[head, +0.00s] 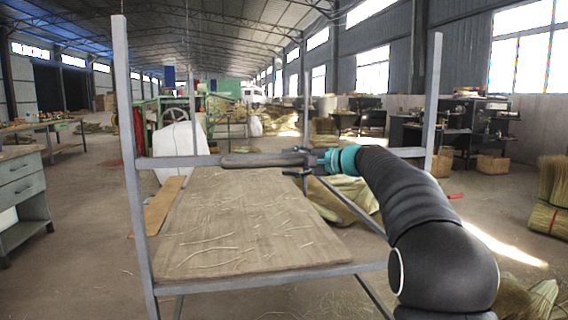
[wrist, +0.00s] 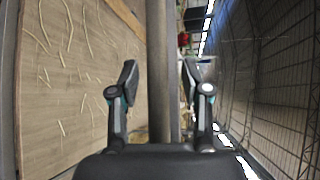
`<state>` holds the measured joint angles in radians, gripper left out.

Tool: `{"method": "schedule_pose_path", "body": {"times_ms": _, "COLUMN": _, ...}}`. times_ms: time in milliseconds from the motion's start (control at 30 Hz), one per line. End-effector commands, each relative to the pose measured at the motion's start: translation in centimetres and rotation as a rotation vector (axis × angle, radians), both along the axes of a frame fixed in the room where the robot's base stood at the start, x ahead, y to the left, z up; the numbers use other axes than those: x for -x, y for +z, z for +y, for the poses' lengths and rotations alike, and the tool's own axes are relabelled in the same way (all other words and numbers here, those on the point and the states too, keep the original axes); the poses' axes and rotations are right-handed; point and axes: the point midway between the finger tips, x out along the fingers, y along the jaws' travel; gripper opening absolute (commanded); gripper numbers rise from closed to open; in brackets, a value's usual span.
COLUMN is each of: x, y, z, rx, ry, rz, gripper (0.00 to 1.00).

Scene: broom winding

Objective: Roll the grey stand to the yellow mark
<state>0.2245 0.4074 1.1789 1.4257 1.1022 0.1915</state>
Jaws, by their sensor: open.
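The grey stand (head: 130,150) is a metal frame with upright posts, a crossbar and a low wooden board (head: 250,225) strewn with straw. It stands directly in front of me. A thicker handle-like length (head: 255,160) lies along the middle of its crossbar. My gripper (head: 298,163) is at the right end of that length. In the wrist view my gripper (wrist: 160,78) is open, with one finger on each side of the grey bar (wrist: 160,40). The fingers do not appear to press on it. No yellow mark shows in either view.
A grey drawer cabinet (head: 28,195) stands at the left. Straw bundles (head: 548,205) are at the right edge, and a pale sack (head: 345,200) lies behind the stand. Dark workbenches (head: 465,130) stand farther back right. Open floor (head: 85,225) shows between cabinet and stand.

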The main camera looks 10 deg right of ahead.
Motion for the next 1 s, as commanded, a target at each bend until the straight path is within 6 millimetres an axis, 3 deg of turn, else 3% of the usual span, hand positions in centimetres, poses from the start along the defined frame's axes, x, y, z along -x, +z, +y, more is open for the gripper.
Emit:
{"method": "schedule_pose_path", "body": {"times_ms": 200, "x": 2.9, "y": 0.7, "z": -3.5, "rx": 0.0, "ry": -0.003, "rz": -0.001, "gripper": 0.47}}
{"method": "schedule_pose_path", "body": {"times_ms": 433, "x": 5.0, "y": 1.2, "z": -6.0, "rx": 0.0, "ry": -0.001, "rz": -0.001, "gripper": 0.47}}
{"method": "schedule_pose_path", "body": {"times_ms": 1000, "x": 5.6, "y": 1.1, "z": -7.0, "rx": 0.017, "ry": -0.008, "rz": -0.011, "gripper": 0.47}}
